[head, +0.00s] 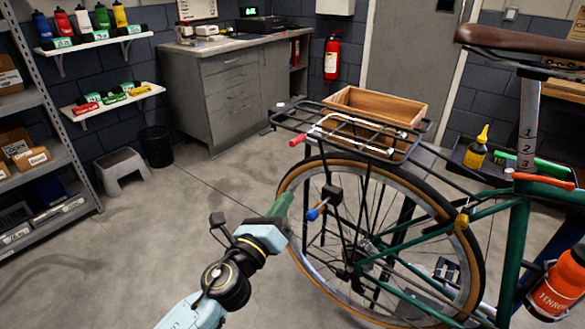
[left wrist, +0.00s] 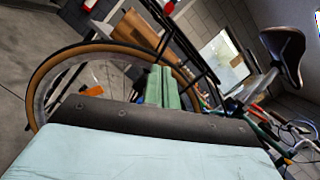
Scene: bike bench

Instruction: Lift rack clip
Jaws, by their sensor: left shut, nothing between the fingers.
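The rack is over the rear wheel of the green bike (head: 515,235). My left gripper (head: 281,205) is below and left of the red tip, apart from it, at the left edge of the wheel. Its green fingers are shut and empty; they also show in the left wrist view (left wrist: 162,88), in front of the wheel. My right gripper is not in view.
A wooden crate (head: 375,101) is behind the rack. A blue-ended part (head: 313,214) sticks out beside the wheel, close to my left gripper. A grey step stool (head: 123,172) and black bin (head: 156,147) stand farther back. The floor at left is clear.

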